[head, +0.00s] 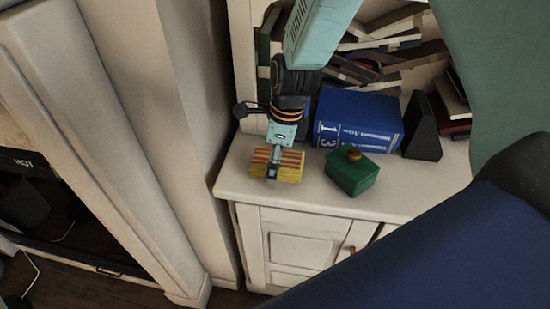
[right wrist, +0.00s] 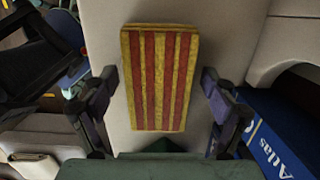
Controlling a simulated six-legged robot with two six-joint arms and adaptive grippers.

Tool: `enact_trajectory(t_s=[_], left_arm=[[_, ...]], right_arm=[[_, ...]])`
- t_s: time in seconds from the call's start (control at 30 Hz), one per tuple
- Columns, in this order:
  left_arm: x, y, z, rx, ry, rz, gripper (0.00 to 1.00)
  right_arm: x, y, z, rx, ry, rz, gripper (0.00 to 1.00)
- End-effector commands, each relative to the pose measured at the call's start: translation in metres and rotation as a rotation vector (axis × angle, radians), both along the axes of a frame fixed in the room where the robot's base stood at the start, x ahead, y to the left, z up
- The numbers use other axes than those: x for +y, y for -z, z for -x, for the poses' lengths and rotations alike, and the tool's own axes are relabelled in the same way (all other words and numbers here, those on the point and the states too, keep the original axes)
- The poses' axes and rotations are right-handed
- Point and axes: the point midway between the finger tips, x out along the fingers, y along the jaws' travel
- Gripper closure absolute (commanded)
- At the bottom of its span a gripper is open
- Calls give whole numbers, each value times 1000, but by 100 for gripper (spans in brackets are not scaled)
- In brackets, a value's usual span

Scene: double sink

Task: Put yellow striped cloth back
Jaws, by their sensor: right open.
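The yellow striped cloth (head: 291,167) has red stripes and lies as a flat, folded block on the white cabinet top near its left end. In the right wrist view the cloth (right wrist: 160,80) shows whole, between the two fingers. My right gripper (head: 271,176) comes down from above over the cloth and hides part of it. It is open in the right wrist view (right wrist: 161,92), with one finger on each side of the cloth and a gap to both. I cannot tell how far above the cloth the fingertips are. My left gripper does not show.
A green box with a knob (head: 352,174) stands right of the cloth. A thick blue book (head: 357,120) and a dark wedge (head: 421,128) stand behind on the cabinet top (head: 400,195). Shelves with leaning books (head: 390,45) rise at the back. A wall edge stands close at left.

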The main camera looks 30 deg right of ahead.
Motion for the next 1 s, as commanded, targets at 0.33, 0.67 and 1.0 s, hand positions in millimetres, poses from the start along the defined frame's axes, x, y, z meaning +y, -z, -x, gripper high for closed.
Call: enact_trajectory(t_s=[0.33, 0.67, 1.0], left_arm=[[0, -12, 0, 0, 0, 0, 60], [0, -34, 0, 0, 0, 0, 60], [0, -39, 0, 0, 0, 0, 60]], right_arm=[[-3, -32, 2, -2, -1, -1, 14], [-11, -97, 8, -3, 0, -2, 14], [-14, -122, 11, 1, 0, -1, 14]])
